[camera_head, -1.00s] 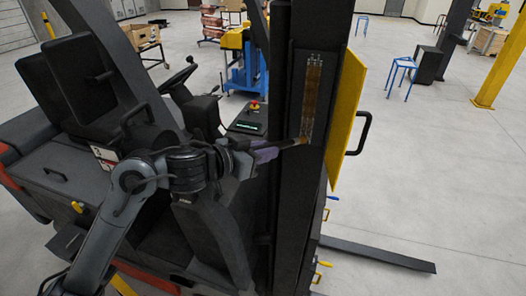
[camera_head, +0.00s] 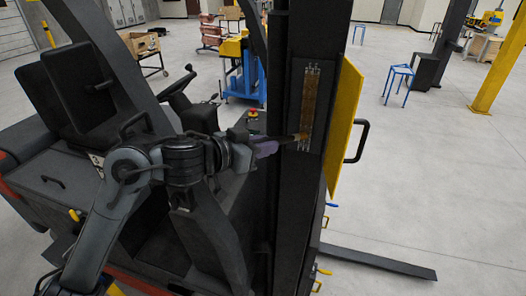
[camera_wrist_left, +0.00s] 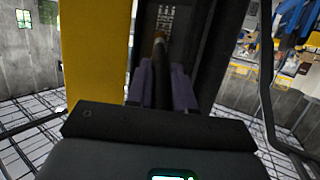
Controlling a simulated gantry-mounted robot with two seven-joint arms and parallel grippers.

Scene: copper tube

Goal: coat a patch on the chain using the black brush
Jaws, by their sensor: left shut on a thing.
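The chain (camera_head: 311,88) runs upright in a recess of the forklift's dark mast, with a brownish stretch between greyer ends. The black brush (camera_head: 289,138) is held out level from my left gripper (camera_head: 266,148), its brown tip at the lower part of the chain. I cannot tell for sure whether the tip touches it. In the left wrist view the brush (camera_wrist_left: 159,55) stands between the purple fingers of the left gripper (camera_wrist_left: 160,85), tip toward the chain (camera_wrist_left: 165,17). The left gripper is shut on the brush. My right gripper is not in view.
A yellow panel (camera_head: 345,115) with a black handle (camera_head: 358,137) stands open right of the chain. The forklift's seat (camera_head: 82,80) and steering wheel (camera_head: 178,87) are at left. A fork (camera_head: 375,259) lies low at right. The floor at right is mostly clear.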

